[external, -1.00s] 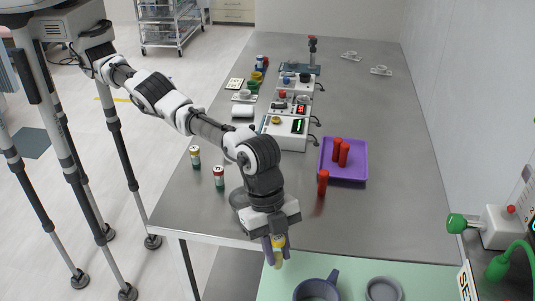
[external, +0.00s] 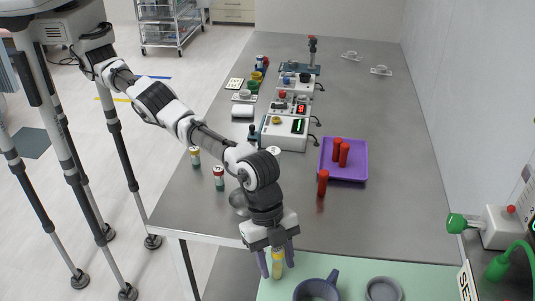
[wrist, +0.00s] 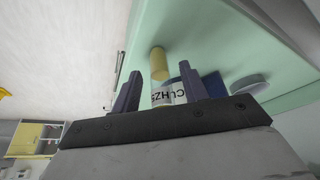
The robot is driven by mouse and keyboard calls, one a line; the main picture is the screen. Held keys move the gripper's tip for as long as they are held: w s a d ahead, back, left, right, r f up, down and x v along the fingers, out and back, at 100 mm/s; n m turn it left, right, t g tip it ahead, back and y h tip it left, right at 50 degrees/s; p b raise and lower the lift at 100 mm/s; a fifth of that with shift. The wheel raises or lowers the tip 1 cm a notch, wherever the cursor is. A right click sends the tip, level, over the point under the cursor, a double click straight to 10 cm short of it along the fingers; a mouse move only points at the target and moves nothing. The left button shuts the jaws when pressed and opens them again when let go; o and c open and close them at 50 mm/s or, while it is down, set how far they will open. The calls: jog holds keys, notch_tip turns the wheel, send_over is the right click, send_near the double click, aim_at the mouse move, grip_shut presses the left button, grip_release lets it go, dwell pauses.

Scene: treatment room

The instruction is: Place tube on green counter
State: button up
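The tube (external: 278,266), yellow with a pale lettered label, appears upright at the near left part of the green counter (external: 350,270). It stands between the fingers of my gripper (external: 276,258). The fingers are spread, with a gap visible beside the tube. In the wrist view the tube's yellow part (wrist: 159,65) and its label (wrist: 161,96) show between the two fingers (wrist: 160,90), over the green surface (wrist: 195,30). Exact contact of its base with the counter is hard to tell.
A blue-grey mug (external: 318,289) and a round grey dish (external: 384,289) are right of the tube. A purple tray (external: 345,174) holds red cylinders; another red cylinder (external: 322,184) stands beside it. Two small labelled containers (external: 195,157) (external: 219,178) stand on the steel table's left side.

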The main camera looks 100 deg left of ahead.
jog(key=shift+r+p, duration=0.3)
jog(key=shift+v, duration=1.2)
jog(key=b+v, duration=0.2)
jog(key=v, duration=0.7)
jog(key=shift+a+r, duration=0.1)
jog(key=shift+r, duration=0.05)
